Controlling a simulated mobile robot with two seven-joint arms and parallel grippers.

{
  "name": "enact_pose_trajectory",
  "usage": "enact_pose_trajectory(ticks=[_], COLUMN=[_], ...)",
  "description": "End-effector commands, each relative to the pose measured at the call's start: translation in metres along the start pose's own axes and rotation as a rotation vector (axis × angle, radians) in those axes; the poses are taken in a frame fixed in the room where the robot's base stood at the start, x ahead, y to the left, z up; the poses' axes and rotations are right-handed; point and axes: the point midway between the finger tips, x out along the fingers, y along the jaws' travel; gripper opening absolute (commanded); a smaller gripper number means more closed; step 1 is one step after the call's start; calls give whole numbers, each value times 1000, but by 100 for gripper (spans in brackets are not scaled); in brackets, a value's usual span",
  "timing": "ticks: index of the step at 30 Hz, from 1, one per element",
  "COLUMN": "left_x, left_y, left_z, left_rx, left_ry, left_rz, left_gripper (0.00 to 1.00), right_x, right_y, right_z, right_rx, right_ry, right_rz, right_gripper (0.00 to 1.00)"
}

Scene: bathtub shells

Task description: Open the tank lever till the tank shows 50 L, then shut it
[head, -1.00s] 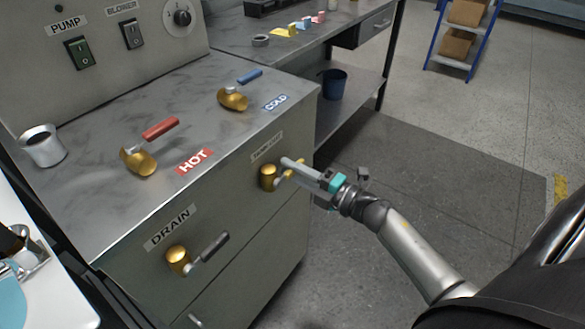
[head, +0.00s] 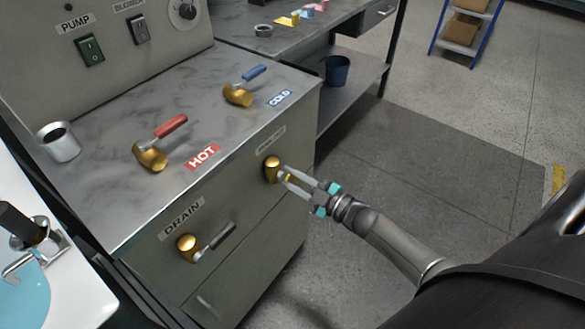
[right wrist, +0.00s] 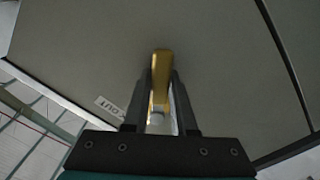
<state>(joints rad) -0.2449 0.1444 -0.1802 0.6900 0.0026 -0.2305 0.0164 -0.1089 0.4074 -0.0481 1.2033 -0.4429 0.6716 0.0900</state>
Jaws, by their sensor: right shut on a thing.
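The tank lever's brass valve (head: 272,165) is on the front panel of the grey cabinet, under a small label too blurred to read. Its yellow handle (head: 289,178) is between the fingers of my right gripper (head: 285,176), which is shut on it. The handle points out to the lower right of the valve in the head view. No litre reading shows in either view. My left gripper is not in view.
A drain valve with a dark handle (head: 219,237) is lower left on the panel. Hot (head: 152,152) and cold (head: 238,95) valves stand on top. A pump switch (head: 90,48) is behind. A white basin (head: 75,285) is at left.

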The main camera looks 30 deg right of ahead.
Motion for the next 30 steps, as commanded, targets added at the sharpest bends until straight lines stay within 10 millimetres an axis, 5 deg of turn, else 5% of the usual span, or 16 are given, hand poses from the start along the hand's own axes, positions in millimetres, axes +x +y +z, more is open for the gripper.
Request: enact_pose_trajectory(ticks=[15, 30], left_x=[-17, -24], left_y=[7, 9], left_z=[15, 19], left_rx=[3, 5], left_ry=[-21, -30], left_rz=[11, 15], left_gripper=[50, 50], right_x=[0, 0], right_y=[-22, -31], right_z=[-6, -11], right_rx=[464, 681], right_ry=[-1, 0], right_rz=[-1, 0], right_gripper=[0, 0])
